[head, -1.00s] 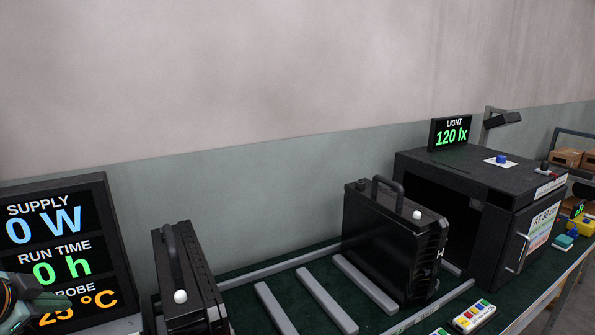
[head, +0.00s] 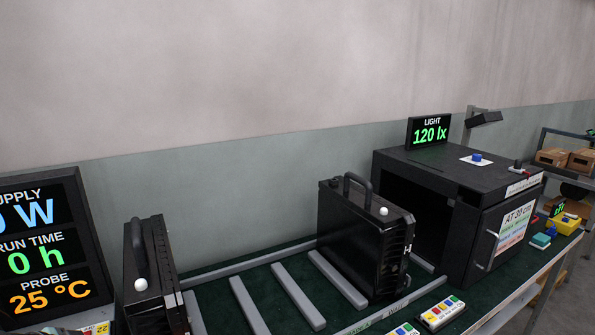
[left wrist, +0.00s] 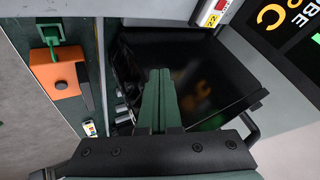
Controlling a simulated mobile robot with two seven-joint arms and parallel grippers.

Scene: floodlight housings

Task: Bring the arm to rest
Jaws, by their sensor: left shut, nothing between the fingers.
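My left gripper (left wrist: 160,72) shows in the left wrist view with its two green fingers pressed together and nothing between them. It points over a dark black housing (left wrist: 205,75), which stands apart below or beyond the fingertips; I cannot tell the exact gap. In the head view, one black floodlight housing with a handle and white knob (head: 150,285) stands at the left. A second black housing (head: 360,240) stands upright in the middle, beside the black test box (head: 425,165). My right gripper is in neither view.
A supply display (head: 45,245) stands at the far left. Grey rails (head: 297,297) lie on the green bench between the housings. A button panel (head: 440,313) is at the front. An orange block (left wrist: 65,78) shows in the left wrist view.

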